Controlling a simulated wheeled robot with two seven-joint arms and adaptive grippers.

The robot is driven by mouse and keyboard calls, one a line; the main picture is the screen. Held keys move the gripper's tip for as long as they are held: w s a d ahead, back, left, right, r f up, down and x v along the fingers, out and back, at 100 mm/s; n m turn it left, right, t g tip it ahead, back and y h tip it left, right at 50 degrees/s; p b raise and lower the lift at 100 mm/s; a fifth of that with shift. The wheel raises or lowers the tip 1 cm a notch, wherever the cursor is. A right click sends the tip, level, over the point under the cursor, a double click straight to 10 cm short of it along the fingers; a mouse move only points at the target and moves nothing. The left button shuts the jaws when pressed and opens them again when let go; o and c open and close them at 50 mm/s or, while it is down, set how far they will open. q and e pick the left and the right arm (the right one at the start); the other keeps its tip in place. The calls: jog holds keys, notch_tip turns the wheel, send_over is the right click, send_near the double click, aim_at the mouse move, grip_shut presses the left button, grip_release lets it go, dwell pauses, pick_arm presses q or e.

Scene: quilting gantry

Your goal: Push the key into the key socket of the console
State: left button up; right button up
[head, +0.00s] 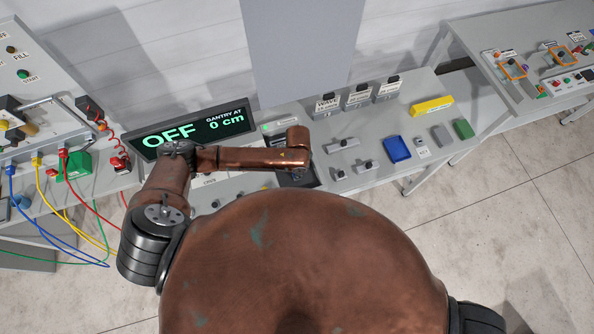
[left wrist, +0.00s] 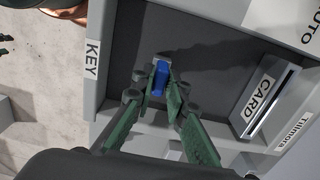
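In the left wrist view my left gripper (left wrist: 161,88) has its green fingers closed in on a small blue key (left wrist: 161,78), one finger on each side. The key points away from me over a dark recessed panel (left wrist: 125,62) of the console, beside a white KEY label (left wrist: 92,58). A small grey piece shows at the key's far end; whether it is inside the socket I cannot tell. In the head view the copper wrist hides most of the left gripper and the key above the grey console (head: 240,190). My right gripper is not in view.
A CARD reader (left wrist: 265,100) stands right of the key in the wrist view. A display (head: 190,130) reads OFF, gantry at 0 cm. To the right lie a blue tray (head: 397,149), a yellow block (head: 431,106) and a green block (head: 463,128). Coloured cables (head: 65,205) hang at left.

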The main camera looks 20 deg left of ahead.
pick_arm(q)
jog(key=o, duration=0.4)
jog(key=shift+r, duration=0.1)
notch_tip(320, 180, up, 12)
jog(key=shift+f, duration=0.1)
dwell(0.4)
jog(key=shift+d, duration=0.1)
dwell(0.5)
